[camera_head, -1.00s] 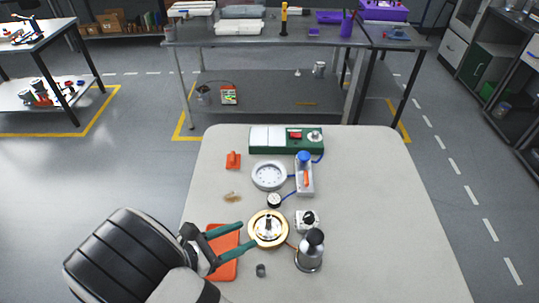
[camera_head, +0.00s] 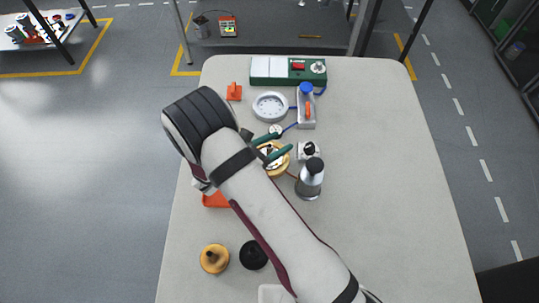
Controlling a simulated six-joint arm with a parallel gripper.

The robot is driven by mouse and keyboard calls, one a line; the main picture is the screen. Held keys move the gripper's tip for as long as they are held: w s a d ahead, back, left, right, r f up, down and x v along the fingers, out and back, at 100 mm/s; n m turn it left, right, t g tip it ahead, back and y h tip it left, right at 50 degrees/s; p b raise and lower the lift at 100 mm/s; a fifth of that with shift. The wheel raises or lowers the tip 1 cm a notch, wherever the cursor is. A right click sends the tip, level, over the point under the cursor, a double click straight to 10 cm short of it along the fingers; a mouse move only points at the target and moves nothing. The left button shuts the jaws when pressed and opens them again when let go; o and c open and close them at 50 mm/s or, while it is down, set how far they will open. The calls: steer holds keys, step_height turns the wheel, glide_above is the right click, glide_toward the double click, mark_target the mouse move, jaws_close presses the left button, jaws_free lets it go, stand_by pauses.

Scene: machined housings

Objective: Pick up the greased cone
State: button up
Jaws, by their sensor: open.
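A round brass housing (camera_head: 281,167) lies on the light table, with a small pale and dark part at its centre that may be the cone; the arm partly hides it. I cannot tell any grease on it. My gripper (camera_head: 287,141) is open, with its two green fingers apart over the upper part of the housing. Nothing shows between the fingertips. Whether the fingers touch the housing cannot be told. A steel canister with a dark top (camera_head: 309,183) stands to the right of the housing.
Brass (camera_head: 214,259) and black (camera_head: 253,255) knobbed parts lie in front. The table's right side is clear.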

jaws_close()
stand_by(0.4)
